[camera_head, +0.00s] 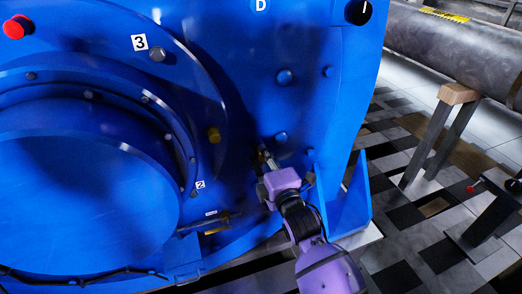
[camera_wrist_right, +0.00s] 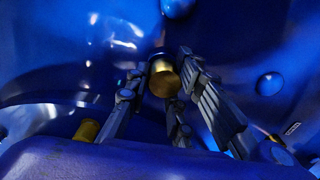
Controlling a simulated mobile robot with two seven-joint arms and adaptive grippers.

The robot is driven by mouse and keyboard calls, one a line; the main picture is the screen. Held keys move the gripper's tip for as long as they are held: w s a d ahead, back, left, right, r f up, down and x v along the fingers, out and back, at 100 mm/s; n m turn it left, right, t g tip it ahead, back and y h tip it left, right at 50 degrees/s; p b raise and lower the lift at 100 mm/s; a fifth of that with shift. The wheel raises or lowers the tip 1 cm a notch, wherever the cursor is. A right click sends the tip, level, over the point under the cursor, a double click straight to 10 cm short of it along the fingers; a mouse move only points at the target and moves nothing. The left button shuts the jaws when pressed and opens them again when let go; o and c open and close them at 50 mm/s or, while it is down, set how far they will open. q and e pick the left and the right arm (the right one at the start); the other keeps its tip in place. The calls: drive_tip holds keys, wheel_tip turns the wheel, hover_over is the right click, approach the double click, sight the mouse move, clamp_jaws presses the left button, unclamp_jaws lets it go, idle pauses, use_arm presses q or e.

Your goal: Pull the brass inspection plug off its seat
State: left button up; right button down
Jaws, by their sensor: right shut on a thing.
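The brass inspection plug (camera_wrist_right: 163,80) is a short, round, gold-coloured piece between the fingers of my right gripper (camera_wrist_right: 160,76) in the wrist view. In the head view, my right gripper (camera_head: 265,156) reaches up to the blue motor face, low and right of centre. It is shut on the plug, which its fingers mostly hide in the head view. I cannot tell whether the plug touches its seat or stands clear. My left gripper is not in view.
The large blue motor housing (camera_head: 305,50) fills the left and middle. Another brass fitting (camera_head: 214,134) sits up and left of my gripper; a blue bolt head (camera_head: 280,137) is close by.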

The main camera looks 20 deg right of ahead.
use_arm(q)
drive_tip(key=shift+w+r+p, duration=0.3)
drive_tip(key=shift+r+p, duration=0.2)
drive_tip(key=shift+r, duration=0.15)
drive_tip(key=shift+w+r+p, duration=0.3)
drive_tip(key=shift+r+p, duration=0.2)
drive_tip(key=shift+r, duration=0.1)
use_arm(e)
drive_tip(key=shift+s+d+f, duration=0.1)
drive_tip(key=shift+s+f, duration=0.05)
drive_tip(key=shift+s, duration=2.45)
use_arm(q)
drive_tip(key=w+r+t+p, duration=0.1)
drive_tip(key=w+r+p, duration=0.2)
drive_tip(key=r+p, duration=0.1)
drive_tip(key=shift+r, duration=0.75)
use_arm(e)
drive_tip(key=s, duration=2.2)
drive_tip(key=shift+d, duration=0.4)
drive_tip(key=shift+f, duration=0.1)
